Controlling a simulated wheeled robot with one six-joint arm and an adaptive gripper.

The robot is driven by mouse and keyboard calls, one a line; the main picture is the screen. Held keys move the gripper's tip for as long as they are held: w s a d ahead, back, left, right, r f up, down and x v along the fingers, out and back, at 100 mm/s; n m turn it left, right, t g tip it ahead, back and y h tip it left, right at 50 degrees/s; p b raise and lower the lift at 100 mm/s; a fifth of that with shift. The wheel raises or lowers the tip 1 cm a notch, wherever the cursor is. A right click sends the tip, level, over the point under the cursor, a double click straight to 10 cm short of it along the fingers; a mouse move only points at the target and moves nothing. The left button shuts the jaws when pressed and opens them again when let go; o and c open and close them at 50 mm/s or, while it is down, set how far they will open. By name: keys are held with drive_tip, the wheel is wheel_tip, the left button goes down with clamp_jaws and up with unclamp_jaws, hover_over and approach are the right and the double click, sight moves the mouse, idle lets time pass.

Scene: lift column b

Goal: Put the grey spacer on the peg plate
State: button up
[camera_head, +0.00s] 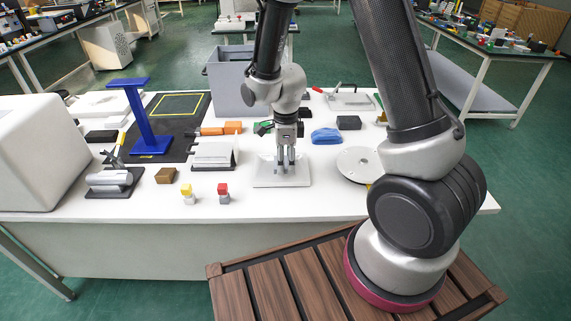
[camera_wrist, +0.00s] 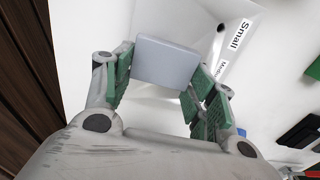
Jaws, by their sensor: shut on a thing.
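My gripper (camera_head: 286,164) points down over a pale square plate (camera_head: 281,182) at the middle of the white table. In the wrist view, the green-padded fingers of my gripper (camera_wrist: 163,85) are shut on the grey spacer (camera_wrist: 167,62), a flat, smooth block. The spacer is hard to make out in the head view. Under it in the wrist view is a white surface with a strip (camera_wrist: 236,38) reading "Small" and a second, partly hidden word. I cannot tell for sure whether the pale plate is the peg plate; no peg is clearly visible. The gap below the spacer cannot be judged.
A round pale disc (camera_head: 357,165) lies to the right. A white block-like fixture (camera_head: 212,153) stands left of my gripper, and a grey bin (camera_head: 228,82) behind. A blue stand (camera_head: 146,119), a brown block (camera_head: 166,175) and small coloured blocks (camera_head: 223,191) are farther left.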

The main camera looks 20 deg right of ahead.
drive_tip(key=shift+f, duration=0.8)
drive_tip(key=shift+f, duration=0.15)
drive_tip(key=o, duration=1)
